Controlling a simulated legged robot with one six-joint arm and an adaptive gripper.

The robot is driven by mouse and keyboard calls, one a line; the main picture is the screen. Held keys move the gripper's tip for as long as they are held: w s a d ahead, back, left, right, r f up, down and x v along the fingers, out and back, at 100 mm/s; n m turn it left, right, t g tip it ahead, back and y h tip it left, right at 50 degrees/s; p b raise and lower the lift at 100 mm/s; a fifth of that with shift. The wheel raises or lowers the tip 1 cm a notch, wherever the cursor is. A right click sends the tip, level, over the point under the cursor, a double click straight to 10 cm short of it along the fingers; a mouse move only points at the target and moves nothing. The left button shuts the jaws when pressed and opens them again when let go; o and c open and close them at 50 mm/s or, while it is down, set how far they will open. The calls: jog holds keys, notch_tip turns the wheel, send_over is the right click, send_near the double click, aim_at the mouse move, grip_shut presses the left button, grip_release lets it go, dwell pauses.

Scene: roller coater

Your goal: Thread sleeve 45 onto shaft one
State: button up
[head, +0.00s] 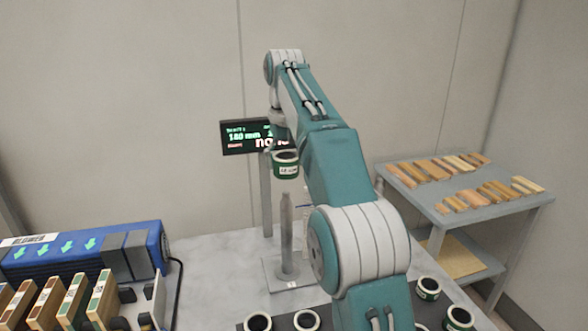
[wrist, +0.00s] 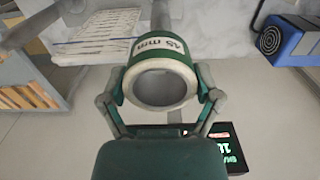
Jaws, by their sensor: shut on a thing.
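The sleeve 45 (head: 286,166) is a short green and white ring with a dark bore. In the wrist view the sleeve (wrist: 160,82) shows a white label reading "45 mm". My gripper (wrist: 160,98) is shut on it, with one finger on each side. In the head view the sleeve hangs above a grey upright shaft (head: 287,232) and apart from its tip. The shaft stands on a flat base plate with a small label that appears to read "1". The gripper's fingers are hardly visible in the head view.
A display (head: 245,136) on a post stands behind the sleeve, partly covered. Several other sleeves (head: 307,320) stand at the front of the table (head: 215,270). A blue blower (head: 80,255) and racked boards are at left. A side table (head: 455,192) with wooden strips is at right.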

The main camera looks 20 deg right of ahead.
aim_at(286, 192)
jog(key=shift+w+f, duration=0.15)
jog(key=shift+a+f, duration=0.15)
jog(key=shift+f, duration=1.45)
jog(key=shift+f, duration=1.3)
jog(key=shift+f, duration=0.2)
jog(key=shift+f, duration=0.9)
